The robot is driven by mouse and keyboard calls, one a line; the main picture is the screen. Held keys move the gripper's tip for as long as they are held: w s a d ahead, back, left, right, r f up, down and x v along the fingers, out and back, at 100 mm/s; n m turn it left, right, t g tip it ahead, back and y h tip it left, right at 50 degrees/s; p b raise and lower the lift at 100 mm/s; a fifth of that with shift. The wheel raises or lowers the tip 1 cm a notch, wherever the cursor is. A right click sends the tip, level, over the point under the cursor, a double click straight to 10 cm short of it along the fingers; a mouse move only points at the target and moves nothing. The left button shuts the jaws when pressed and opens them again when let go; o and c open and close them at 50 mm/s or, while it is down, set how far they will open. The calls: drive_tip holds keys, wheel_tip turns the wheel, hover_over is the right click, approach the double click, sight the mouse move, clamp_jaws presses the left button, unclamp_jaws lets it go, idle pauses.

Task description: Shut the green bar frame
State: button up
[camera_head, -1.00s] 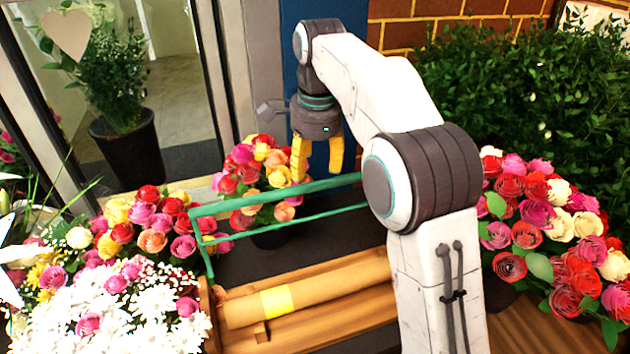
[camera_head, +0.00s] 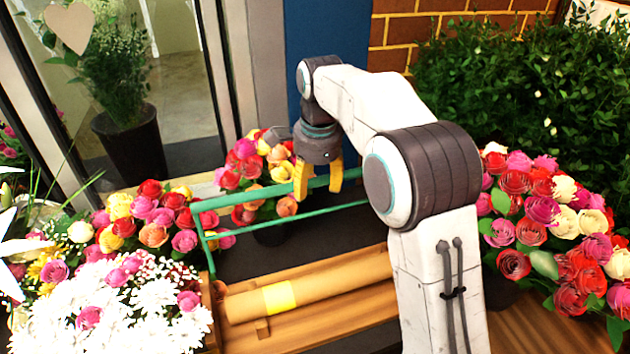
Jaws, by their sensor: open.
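The green bar frame (camera_head: 247,199) stands raised above a wooden tray (camera_head: 334,334), its top bar running left to right and its left side bar going down to the tray's left end. The right end of the frame is hidden behind my arm. My gripper (camera_head: 319,190) points down with its yellow fingers open, one on each side of the top bar as seen here. I cannot tell whether the fingers touch the bar. A brown paper roll (camera_head: 340,285) with a yellow band lies in the tray.
Rose bouquets stand behind the frame (camera_head: 262,160), at the left (camera_head: 150,220) and at the right (camera_head: 545,225). White flowers (camera_head: 110,310) crowd the tray's left end. A glass door and a blue post (camera_head: 325,30) stand behind.

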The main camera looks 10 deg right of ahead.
drive_tip(key=shift+c, duration=0.3)
clamp_jaws()
idle(0.3)
